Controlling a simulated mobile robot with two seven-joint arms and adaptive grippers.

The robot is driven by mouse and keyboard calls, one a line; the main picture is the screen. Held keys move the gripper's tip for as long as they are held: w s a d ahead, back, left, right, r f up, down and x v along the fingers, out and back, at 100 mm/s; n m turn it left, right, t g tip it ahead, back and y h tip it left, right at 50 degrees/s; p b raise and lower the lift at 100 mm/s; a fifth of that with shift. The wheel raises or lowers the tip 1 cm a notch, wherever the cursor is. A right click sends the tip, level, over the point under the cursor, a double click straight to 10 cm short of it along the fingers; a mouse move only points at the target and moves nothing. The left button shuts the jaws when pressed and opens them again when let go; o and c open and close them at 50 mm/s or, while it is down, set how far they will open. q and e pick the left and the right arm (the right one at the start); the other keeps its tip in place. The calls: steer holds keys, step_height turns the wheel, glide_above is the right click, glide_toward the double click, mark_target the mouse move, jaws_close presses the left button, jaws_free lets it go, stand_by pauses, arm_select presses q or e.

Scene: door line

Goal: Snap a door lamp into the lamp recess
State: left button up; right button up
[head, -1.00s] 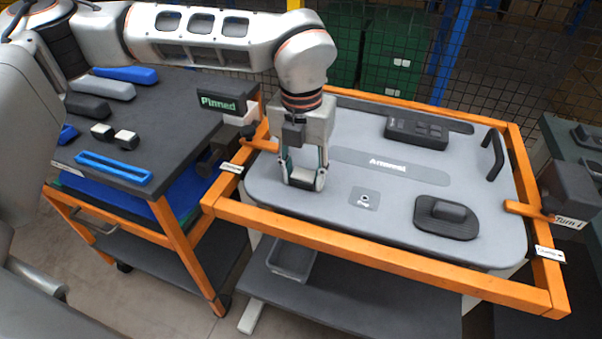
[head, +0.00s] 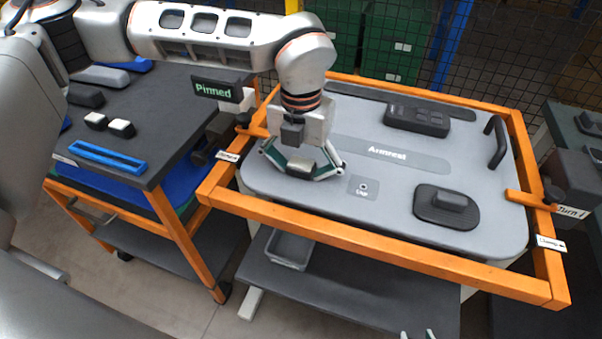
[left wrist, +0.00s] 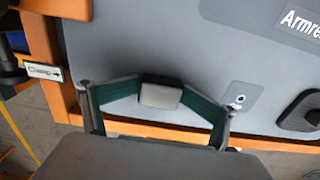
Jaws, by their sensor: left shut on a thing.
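My left gripper (head: 302,168) is over the left part of the grey door panel (head: 300,120). Its fingers are bowed outward and shut on a small dark block, the door lamp (head: 300,165). In the left wrist view, the lamp (left wrist: 162,92) sits between the green finger pads, its grey face toward the camera. I cannot tell whether the lamp touches the panel. My right gripper (head: 418,334) shows only two separated tips at the bottom edge.
An orange frame (head: 370,240) surrounds the panel, with clamps at both sides. The panel bears a switch block (head: 417,120), a handle (head: 497,142) and a dark oval part (head: 447,206). The left cart (head: 150,130) holds two white-topped blocks and a blue tray (head: 107,159).

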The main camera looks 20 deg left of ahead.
arm_select(q)
step_height(320, 180, up, 12)
steer(key=shift+f, duration=0.25)
